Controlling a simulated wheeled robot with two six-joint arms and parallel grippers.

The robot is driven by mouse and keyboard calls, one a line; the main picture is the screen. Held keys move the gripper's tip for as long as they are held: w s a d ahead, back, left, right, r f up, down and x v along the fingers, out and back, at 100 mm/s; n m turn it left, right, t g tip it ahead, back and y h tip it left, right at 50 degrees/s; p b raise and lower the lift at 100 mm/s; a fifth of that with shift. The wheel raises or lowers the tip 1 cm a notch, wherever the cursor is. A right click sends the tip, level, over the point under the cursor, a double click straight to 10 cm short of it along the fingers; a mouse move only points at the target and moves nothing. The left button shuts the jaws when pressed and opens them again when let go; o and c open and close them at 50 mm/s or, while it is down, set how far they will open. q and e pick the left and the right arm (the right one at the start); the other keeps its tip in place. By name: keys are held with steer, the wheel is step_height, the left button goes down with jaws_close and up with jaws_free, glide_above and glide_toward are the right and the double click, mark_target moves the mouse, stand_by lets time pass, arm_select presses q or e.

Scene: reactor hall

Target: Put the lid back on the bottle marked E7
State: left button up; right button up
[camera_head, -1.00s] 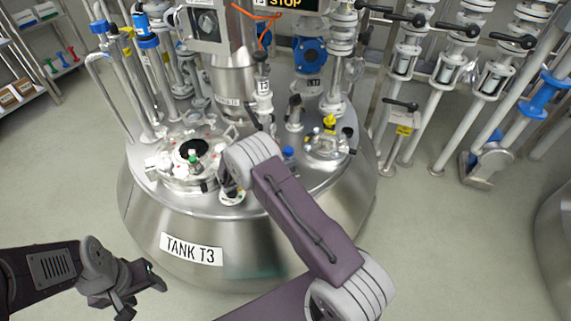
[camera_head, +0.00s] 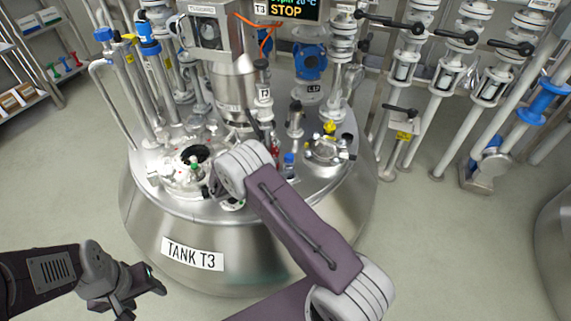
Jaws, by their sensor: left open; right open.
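I cannot make out a bottle marked E7 or its lid; no such label is readable. On the top of the tank marked T3 (camera_head: 150,215) stand small items: a blue-capped one (camera_head: 289,159), a red one (camera_head: 274,154) and a green one (camera_head: 194,166) by the round open port (camera_head: 195,155). My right arm reaches over the tank top, its wrist in front of the middle of it. The wrist hides my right gripper and part of the tank top. My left gripper (camera_head: 150,288) is open and empty, low at the left in front of the tank, away from its top.
Upright pipes (camera_head: 155,75) crowd the tank's left rear. A blue flanged fitting (camera_head: 310,62) and a column (camera_head: 232,80) stand at its back. A smaller hatch (camera_head: 326,150) is at the right. Valve pipes (camera_head: 445,85) line the right. The floor (camera_head: 450,250) is clear.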

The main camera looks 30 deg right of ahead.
steer(key=p+v, duration=0.2)
steer(key=v, duration=0.6)
steer(key=shift+a, duration=0.35)
steer(key=shift+s+r, duration=0.1)
steer(key=s+a+r+m+g+y, duration=0.1)
steer(key=s+r+m+y, duration=0.1)
steer(key=s+m+y, duration=0.4)
steer(key=s+a+r+m+g+y, duration=0.2)
steer(key=s+m+y, duration=0.5)
steer(key=s+m, duration=0.9)
steer(key=shift+s+r, duration=0.25)
steer(key=shift+r, duration=0.15)
steer(key=shift+a, duration=0.1)
